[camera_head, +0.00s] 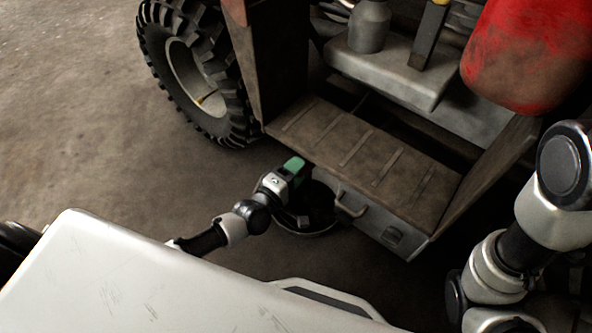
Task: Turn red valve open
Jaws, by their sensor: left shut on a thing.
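No red valve can be made out in the head view. My left gripper (302,208) reaches in low, at the near left corner of the vehicle's step, over a dark round pan-like thing (308,233). Its fingers are dark and partly hidden against that dark shape. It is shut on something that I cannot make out. A green block (294,165) shows at the far side of its wrist. My right arm stands at the right edge, and its gripper is out of view.
The brown ribbed step (365,160) lies beside my left gripper. Below it is a grey box (378,222) with a handle (349,204). A big tyre (206,70) stands behind left. A red rounded body (530,50) is at upper right. The floor at left is clear.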

